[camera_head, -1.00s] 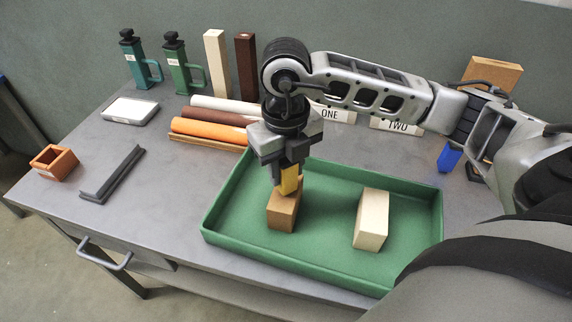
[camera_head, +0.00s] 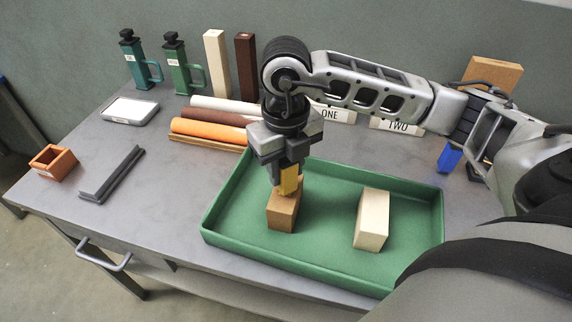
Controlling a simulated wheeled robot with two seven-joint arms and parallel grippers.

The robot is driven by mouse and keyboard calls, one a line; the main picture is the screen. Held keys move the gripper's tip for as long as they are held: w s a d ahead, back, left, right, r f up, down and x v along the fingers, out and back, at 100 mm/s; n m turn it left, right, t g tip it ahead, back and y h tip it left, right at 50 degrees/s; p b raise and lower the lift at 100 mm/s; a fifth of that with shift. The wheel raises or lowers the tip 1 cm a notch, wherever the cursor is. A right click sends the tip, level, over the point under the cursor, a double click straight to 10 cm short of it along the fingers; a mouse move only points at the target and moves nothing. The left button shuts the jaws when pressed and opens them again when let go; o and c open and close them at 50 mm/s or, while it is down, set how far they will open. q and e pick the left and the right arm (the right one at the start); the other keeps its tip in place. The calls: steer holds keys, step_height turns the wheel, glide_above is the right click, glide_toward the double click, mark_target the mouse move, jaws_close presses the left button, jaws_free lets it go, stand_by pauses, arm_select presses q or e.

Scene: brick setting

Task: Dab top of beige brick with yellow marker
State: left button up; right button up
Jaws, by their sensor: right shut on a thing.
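The beige brick (camera_head: 372,219) stands in the right part of the green tray (camera_head: 222,236). A brown brick (camera_head: 282,212) stands in the left part of the tray. My right gripper (camera_head: 287,172) points down above the brown brick and is shut on the yellow marker (camera_head: 289,181). The marker's lower end is at the brown brick's top; I cannot tell whether it touches. The beige brick is to the right of the gripper, apart from it. My left gripper is not in view.
Orange, brown and white rolls (camera_head: 205,131) lie behind the tray's left side. Signs "ONE" (camera_head: 333,115) and "TWO" (camera_head: 396,125) stand at the back. A blue block (camera_head: 449,158) is right of the tray. A dark angle piece (camera_head: 112,174) and an orange open box (camera_head: 54,162) lie at left.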

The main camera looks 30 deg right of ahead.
steer(key=shift+r+p, duration=2.4)
steer(key=shift+r, duration=1.1)
